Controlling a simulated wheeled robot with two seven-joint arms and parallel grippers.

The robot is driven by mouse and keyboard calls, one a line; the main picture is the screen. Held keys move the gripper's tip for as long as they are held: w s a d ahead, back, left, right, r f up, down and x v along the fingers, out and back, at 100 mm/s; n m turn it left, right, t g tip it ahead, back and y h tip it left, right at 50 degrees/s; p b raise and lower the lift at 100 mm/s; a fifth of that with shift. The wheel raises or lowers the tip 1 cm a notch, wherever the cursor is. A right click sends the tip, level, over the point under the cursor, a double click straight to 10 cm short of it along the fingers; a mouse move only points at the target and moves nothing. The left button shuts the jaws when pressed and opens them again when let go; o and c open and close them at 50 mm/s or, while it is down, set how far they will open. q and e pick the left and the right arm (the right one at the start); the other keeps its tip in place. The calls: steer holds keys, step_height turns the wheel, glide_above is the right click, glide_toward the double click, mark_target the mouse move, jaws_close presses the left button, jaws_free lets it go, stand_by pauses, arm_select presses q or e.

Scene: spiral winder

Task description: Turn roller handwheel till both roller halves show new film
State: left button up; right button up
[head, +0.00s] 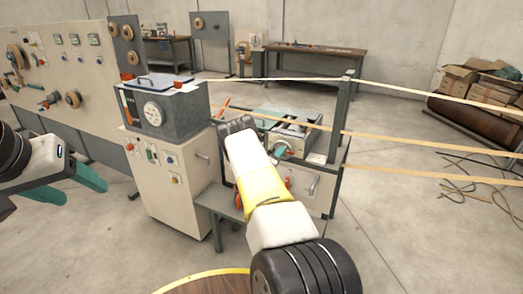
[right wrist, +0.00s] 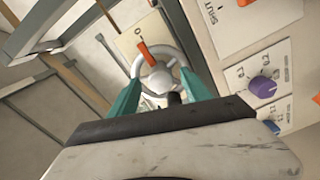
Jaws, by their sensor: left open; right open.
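In the right wrist view a pale spoked handwheel (right wrist: 158,76) with an orange grip stands in front of a cream plate. My right gripper (right wrist: 161,84) is open, with one teal finger on each side of the handwheel's near part. I cannot tell whether the fingers touch the rim. In the head view my right arm reaches to the winder (head: 293,127), and its wrist hides part of the machine. I cannot make out the roller halves. Tan film strips (head: 430,144) run from the winder to the right. My left gripper (head: 98,195) is open and empty at the left.
A cream cabinet (head: 168,190) with a grey box (head: 180,115) on top stands left of my right arm. A long control panel (head: 70,80) is behind it. Purple knob (right wrist: 264,87) and switch panel lie right of the handwheel.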

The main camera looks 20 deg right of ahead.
steer(key=shift+x, duration=0.8)
jaws_close()
